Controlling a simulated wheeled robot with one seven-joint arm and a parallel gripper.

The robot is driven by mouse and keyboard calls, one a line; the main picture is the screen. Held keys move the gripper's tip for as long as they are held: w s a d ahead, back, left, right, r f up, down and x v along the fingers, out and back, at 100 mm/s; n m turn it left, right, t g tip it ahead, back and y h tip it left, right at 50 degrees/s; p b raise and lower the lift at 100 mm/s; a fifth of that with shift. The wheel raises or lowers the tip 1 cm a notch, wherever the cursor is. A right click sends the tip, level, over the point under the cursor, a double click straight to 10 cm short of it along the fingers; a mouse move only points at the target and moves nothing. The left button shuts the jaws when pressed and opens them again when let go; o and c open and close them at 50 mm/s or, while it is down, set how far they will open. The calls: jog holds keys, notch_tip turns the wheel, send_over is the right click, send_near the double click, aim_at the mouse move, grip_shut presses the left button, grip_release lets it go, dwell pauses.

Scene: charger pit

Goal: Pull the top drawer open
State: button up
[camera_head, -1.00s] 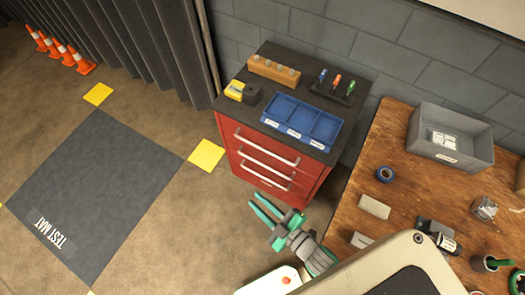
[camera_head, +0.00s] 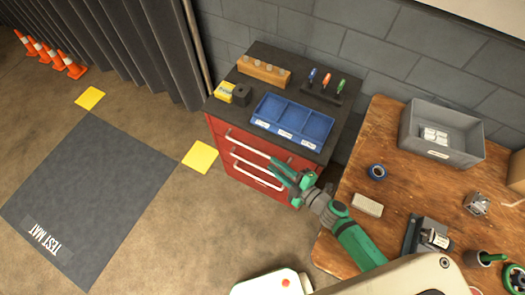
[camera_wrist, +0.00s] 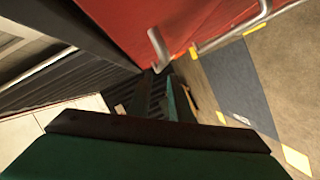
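The red drawer cabinet (camera_head: 222,148) stands against the grey wall, its drawers looking shut. The top drawer's silver bar handle (camera_head: 247,143) runs across the upper part of its front. My green gripper (camera_head: 273,172) is at the right end of that handle, its two fingers spread. The wrist view shows the red drawer front (camera_wrist: 140,20) close by, with a handle end (camera_wrist: 159,46) just beyond the dark finger parts. I cannot tell whether the handle lies between the fingers or whether they touch it.
A blue divided tray (camera_head: 292,122), a wooden block (camera_head: 263,70) and a yellow-and-black item (camera_head: 225,92) sit on the cabinet. A wooden workbench (camera_head: 390,205) with a grey bin (camera_head: 440,130) stands at the right.

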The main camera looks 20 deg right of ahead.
aim_at(258, 152)
jog(key=x, duration=0.9)
jog(key=shift+w+a+f, duration=0.1)
jog(key=shift+w+a, duration=0.1)
jog(key=shift+w, duration=0.1)
grip_shut()
